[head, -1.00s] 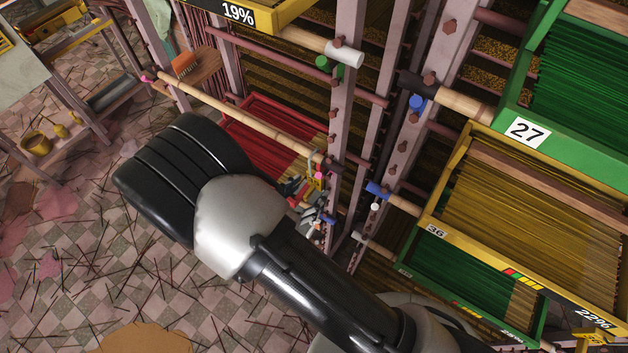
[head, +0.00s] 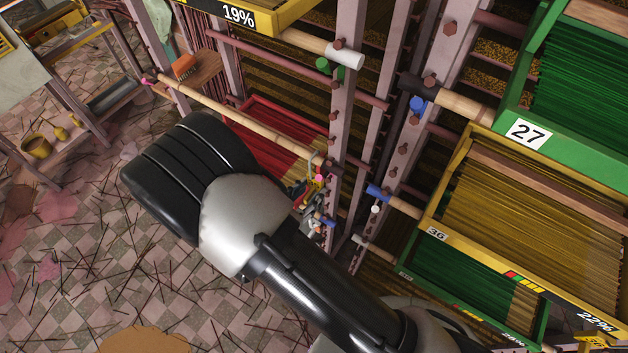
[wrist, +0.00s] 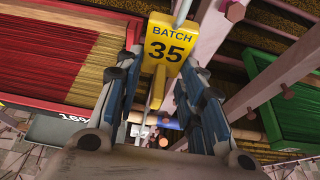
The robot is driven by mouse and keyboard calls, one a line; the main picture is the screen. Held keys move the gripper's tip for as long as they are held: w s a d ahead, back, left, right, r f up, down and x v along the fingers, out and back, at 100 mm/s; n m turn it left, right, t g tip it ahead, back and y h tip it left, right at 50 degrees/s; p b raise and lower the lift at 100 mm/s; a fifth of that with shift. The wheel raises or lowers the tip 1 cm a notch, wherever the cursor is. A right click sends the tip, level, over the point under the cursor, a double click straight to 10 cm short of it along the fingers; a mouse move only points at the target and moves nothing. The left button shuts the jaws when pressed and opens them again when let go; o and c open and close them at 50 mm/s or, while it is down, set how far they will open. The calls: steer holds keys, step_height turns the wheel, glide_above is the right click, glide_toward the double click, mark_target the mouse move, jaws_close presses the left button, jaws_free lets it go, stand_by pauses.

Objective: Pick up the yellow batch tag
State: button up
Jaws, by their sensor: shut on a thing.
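The yellow batch tag (wrist: 167,45), printed "BATCH 35", stands upright in the wrist view. Its narrow yellow stem hangs down between the fingers of my gripper (wrist: 158,88). A thin grey rod or hook shows above the tag. My gripper is shut on the tag, with one finger on each side. In the head view my gripper (head: 311,202) is small and partly hidden beside the rack post, below the end of a wooden rod. The tag is too small there to make out clearly.
A red tray (wrist: 125,113) of red and yellow sticks lies to the left in the wrist view, a green tray (wrist: 272,113) to the right. The rack post (head: 343,90) and wooden rod (head: 235,118) are close to my gripper. Open floor lies left.

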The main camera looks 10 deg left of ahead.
steer(key=shift+r, duration=0.5)
steer(key=r, duration=0.1)
steer(key=r+p, duration=0.1)
steer(key=p, duration=0.1)
steer(key=shift+s+a+r, duration=0.15)
steer(key=shift+s+r, duration=0.1)
steer(key=shift+r, duration=0.15)
steer(key=s+a+r+p, duration=0.1)
steer(key=s+a, duration=0.4)
steer(key=s, duration=0.7)
steer(key=s+a+r+p, duration=0.1)
steer(key=s+a, duration=0.4)
steer(key=s, duration=0.7)
steer(key=shift+s+r+p, duration=0.15)
steer(key=shift+s+p, duration=0.1)
steer(key=shift+p, duration=0.65)
